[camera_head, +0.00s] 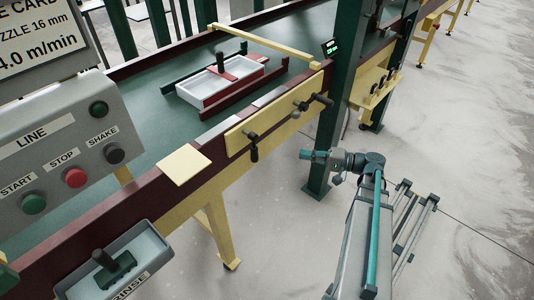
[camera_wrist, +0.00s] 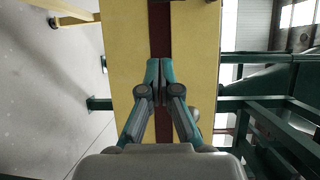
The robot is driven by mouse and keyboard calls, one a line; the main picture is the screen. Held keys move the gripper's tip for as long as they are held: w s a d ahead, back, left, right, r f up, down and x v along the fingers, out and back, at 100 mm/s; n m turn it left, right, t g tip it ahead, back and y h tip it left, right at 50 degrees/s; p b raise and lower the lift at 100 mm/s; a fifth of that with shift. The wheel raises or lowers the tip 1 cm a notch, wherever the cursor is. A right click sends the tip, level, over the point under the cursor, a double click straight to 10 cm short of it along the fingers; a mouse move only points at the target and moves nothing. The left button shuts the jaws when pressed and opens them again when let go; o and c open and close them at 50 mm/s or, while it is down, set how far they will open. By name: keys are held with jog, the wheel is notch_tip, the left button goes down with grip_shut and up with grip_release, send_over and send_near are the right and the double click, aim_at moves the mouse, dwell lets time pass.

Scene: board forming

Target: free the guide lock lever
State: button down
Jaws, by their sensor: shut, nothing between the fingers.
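Two dark handles sit on the yellow side panel (camera_head: 236,138) of the line. One dark lever (camera_head: 253,148) hangs downward near the panel's middle. A dark crank-like handle (camera_head: 321,98) with a round knob sticks out near its right end. No label shows which is the guide lock lever. My gripper (camera_head: 304,154) is out over the floor, right of the hanging lever and below the crank-like handle, apart from both. In the wrist view my gripper (camera_wrist: 160,74) has its teal fingers together and empty, in front of yellow surfaces with a dark red strip.
A white tray (camera_head: 190,93) with dark red bars is on the green belt (camera_head: 140,95). A dark green post (camera_head: 331,130) stands just behind my gripper. A control box (camera_head: 70,150) and rinse tray (camera_head: 150,245) are at the left.

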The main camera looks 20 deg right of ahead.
aim_at(254, 148)
jog(key=w+a+r+p, duration=0.1)
jog(key=w+a+p, duration=0.2)
jog(key=a, duration=1)
jog(key=shift+w+n+y, duration=0.25)
jog(key=shift+n+y, duration=0.05)
jog(key=shift+d+f, duration=0.1)
jog(key=shift+d, duration=0.1)
